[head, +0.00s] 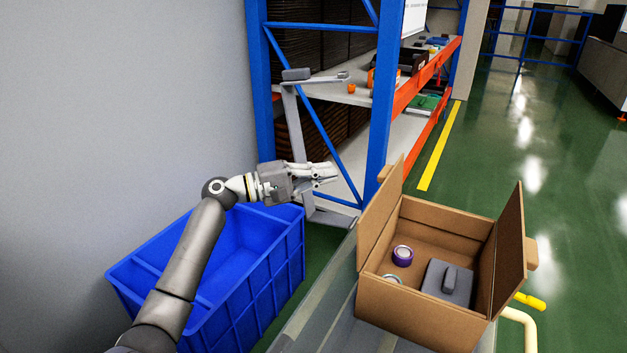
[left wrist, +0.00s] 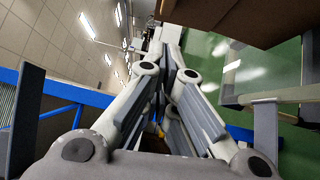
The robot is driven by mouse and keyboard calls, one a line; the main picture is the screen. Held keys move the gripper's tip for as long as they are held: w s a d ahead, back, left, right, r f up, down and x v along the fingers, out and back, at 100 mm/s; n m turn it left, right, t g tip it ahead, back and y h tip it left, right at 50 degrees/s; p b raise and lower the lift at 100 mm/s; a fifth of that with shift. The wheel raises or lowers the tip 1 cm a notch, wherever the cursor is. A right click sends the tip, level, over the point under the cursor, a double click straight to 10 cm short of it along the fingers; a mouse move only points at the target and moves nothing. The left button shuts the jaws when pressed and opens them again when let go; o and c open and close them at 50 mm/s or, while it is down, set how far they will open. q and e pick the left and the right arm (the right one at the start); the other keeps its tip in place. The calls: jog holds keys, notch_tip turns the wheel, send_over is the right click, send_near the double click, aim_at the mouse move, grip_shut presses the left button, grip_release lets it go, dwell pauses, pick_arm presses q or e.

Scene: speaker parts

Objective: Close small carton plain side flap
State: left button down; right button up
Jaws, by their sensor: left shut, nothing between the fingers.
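The small carton (head: 424,318) stands open on a grey surface at the lower right of the head view. Its left side flap (head: 380,212) and right side flap (head: 510,250) both stand up. Inside lie a purple-rimmed roll (head: 402,255), another roll (head: 391,279) partly hidden by the front wall, and a grey block-like part (head: 447,282). My left gripper (head: 336,174) is shut and empty, in the air to the left of the left flap and apart from it. Its closed fingers show in the left wrist view (left wrist: 172,62). My right gripper is not in view.
A blue crate (head: 292,262) stands below my left arm. A blue-posted rack (head: 379,110) with orange beams rises behind the gripper. A grey bracket-like frame (head: 293,120) stands close behind it. Green floor is open at the right.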

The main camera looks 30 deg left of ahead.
aim_at(384, 167)
pick_arm(q)
jog(key=w+d, duration=0.1)
jog(key=d, duration=0.1)
jog(key=w+d+b, duration=0.1)
jog(key=d, duration=0.2)
jog(key=w+d, duration=0.1)
jog(key=d, duration=0.1)
jog(key=shift+w+d+r+b, duration=0.15)
jog(key=shift+d+r+b, duration=0.1)
jog(key=shift+r+b, duration=0.1)
jog(key=shift+d+r+p, duration=0.1)
jog(key=shift+d+p, duration=0.05)
jog(key=shift+p, duration=0.5)
jog(key=shift+d+r+m+g+y+p, duration=0.2)
jog(key=shift+m+g+y+p, duration=0.15)
jog(key=shift+p, duration=0.2)
